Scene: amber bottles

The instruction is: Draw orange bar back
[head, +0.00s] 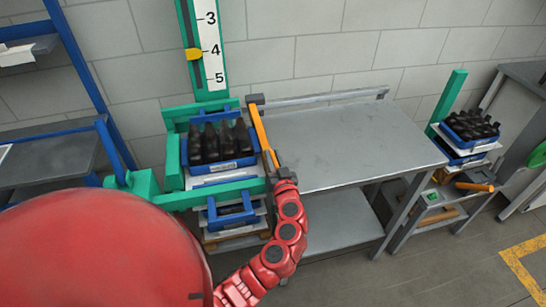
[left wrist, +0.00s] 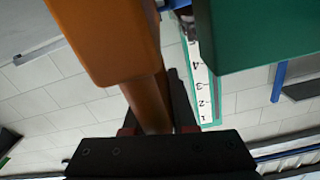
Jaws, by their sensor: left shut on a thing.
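The orange bar (head: 262,130) stands along the right side of the green lift frame (head: 236,188), beside the metal table. Its far end meets a dark bracket at the table's back left corner. My left gripper (head: 271,160), on the red arm, is at the bar's near end and shut on it. In the left wrist view the orange bar (left wrist: 145,95) runs between the dark fingers, down to the black palm. Its wide orange part hides some of the background. My right gripper is in neither view.
A blue crate (head: 220,171) of dark bottles sits in the green frame, left of the bar. The metal table (head: 350,145) on the right is bare. A second bottle crate (head: 463,158) stands farther right. A yellow pointer (head: 194,54) is near 4 on the scale.

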